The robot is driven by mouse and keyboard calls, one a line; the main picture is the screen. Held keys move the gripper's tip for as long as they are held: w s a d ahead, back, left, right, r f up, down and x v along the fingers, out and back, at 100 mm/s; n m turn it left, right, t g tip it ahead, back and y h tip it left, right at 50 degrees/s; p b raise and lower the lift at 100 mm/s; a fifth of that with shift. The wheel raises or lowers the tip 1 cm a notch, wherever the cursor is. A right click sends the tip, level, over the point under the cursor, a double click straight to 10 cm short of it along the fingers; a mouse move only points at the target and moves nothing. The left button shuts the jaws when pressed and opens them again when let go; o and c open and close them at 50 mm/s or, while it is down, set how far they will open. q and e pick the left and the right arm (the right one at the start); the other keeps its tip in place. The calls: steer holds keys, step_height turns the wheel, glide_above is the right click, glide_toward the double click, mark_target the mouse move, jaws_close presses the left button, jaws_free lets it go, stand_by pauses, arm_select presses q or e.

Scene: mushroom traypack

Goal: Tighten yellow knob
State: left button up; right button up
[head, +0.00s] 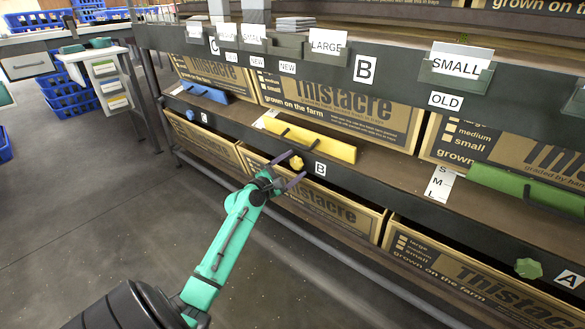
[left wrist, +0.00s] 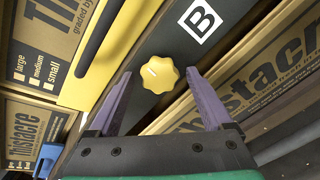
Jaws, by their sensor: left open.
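The yellow knob (head: 296,162) is a lobed knob on the front of the dark shelf rail, just left of the B label and below the yellow handled panel (head: 310,137). In the left wrist view the yellow knob (left wrist: 160,74) lies ahead of and between my open purple fingertips. My left gripper (head: 294,168) is open around the line of the knob, with a finger to either side. It also shows in the left wrist view (left wrist: 153,82). I cannot tell whether the fingers touch the knob. My right gripper is not in view.
Cardboard boxes (head: 312,205) stand below and above the rail (head: 370,180). A green knob (head: 528,268) and green panel (head: 525,190) are at the right. A blue knob (head: 190,114) is at the left. Open floor (head: 90,200) lies to the left.

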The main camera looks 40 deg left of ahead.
arm_select(q)
jaws_close()
